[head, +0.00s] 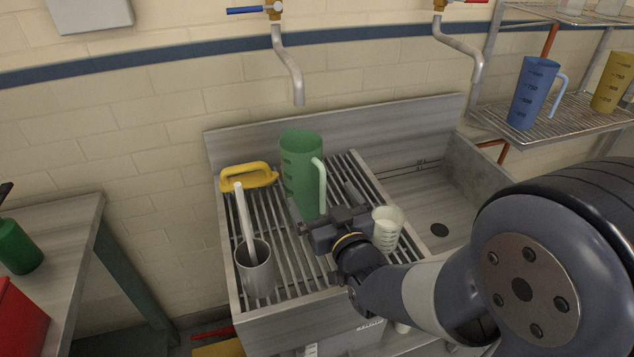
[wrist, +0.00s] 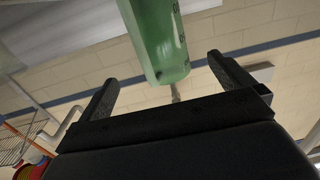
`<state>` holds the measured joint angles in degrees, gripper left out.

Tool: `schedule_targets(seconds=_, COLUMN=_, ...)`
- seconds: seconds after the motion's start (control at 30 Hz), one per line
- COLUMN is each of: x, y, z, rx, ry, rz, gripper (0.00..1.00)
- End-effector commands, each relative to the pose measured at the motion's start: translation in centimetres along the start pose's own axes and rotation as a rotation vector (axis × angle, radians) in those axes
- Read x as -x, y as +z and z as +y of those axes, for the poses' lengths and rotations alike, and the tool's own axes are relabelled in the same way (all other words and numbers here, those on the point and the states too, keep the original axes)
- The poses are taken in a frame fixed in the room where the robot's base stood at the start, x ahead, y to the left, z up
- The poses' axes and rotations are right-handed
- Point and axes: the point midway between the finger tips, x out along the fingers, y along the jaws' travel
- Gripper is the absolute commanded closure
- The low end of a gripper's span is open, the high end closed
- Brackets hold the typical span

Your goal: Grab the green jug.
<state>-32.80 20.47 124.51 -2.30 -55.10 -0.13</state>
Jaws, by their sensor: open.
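The green jug (head: 301,170) stands upright on the slatted rack of the steel sink, with its pale green handle on its right side. My gripper (head: 330,222) is in front of the jug's lower part and hides some of its base. In the wrist view the jug (wrist: 158,38) shows beyond the fingers, at the top of the picture. My gripper (wrist: 160,85) is open there, with its two dark fingers spread and nothing between them. The jug appears ahead of the fingertips; I cannot tell the exact gap.
On the rack are a yellow-handled tool (head: 248,177), a steel cup (head: 256,275) with a white-handled item in it, and a white measuring cup (head: 387,228) close to my gripper. A faucet spout (head: 290,75) hangs above. A blue jug (head: 532,92) stands on the right shelf.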

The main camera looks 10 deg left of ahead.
Motion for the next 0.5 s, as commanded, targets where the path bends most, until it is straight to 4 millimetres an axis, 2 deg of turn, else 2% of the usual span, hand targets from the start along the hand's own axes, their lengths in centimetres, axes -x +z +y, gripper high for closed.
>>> schedule_targets(seconds=0.2, x=-3.2, y=-0.1, z=0.0, rx=0.0, ry=0.001, rz=-0.001, gripper=0.0)
schedule_targets(seconds=0.5, x=-5.0, y=0.1, z=0.0, rx=0.0, ry=0.001, rz=-0.003, gripper=0.0)
